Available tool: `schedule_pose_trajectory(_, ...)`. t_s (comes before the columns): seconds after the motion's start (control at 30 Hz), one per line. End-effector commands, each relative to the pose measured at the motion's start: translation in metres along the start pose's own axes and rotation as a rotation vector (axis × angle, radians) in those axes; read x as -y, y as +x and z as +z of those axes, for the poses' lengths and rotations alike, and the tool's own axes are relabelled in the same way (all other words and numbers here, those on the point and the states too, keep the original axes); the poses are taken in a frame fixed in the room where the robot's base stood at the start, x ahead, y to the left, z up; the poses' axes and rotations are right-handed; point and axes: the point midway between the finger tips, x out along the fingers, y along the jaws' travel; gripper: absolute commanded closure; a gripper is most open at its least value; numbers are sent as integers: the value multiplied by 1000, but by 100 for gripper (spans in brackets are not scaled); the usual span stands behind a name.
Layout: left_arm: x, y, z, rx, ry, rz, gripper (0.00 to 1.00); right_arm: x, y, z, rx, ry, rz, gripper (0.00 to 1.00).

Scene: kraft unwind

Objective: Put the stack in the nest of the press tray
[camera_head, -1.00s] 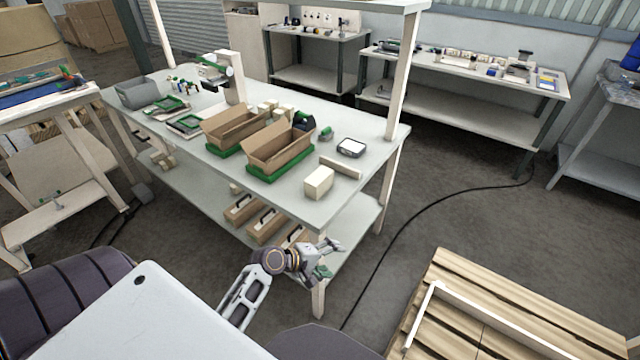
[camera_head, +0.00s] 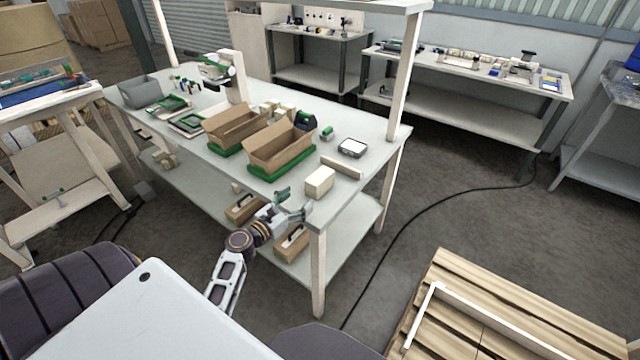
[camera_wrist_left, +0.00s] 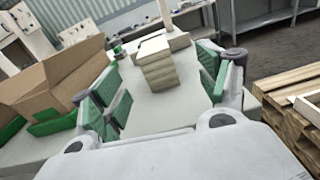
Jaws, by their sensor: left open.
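The stack (camera_head: 319,183) is a pale cream block near the front right corner of the long table. In the left wrist view the stack (camera_wrist_left: 158,72) shows layered sides and lies ahead, between the lines of the two fingers. My left gripper (camera_head: 294,204) is open, just left of the stack at the table's front edge. In the left wrist view the green finger pads of the gripper (camera_wrist_left: 160,92) are apart, with nothing between them. Green-edged trays (camera_head: 187,122) lie at the table's left part by a white upright stand; I cannot tell which is the press tray or see its nest.
Two open cardboard boxes (camera_head: 276,152) on green bases stand left of the stack. A pale bar (camera_head: 341,167) and a dark-rimmed square item (camera_head: 352,148) lie behind it. A table post (camera_head: 401,85) rises at the right. A wooden pallet (camera_head: 500,310) is on the floor at right.

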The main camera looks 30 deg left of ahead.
Motion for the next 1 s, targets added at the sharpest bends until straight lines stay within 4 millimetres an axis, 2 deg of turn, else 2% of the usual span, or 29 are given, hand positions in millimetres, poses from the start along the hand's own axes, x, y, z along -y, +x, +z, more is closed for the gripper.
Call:
schedule_pose_trajectory(0.13,-9,-1,-1,9,-56,28,25,0,0,0,0,0,0,29)
schedule_pose_trajectory(0.57,-9,2,-1,9,-56,29,25,0,-1,0,0,0,0,29)
schedule_pose_trajectory(1.0,-10,37,1,10,-54,28,25,4,-6,0,2,1,-4,29)
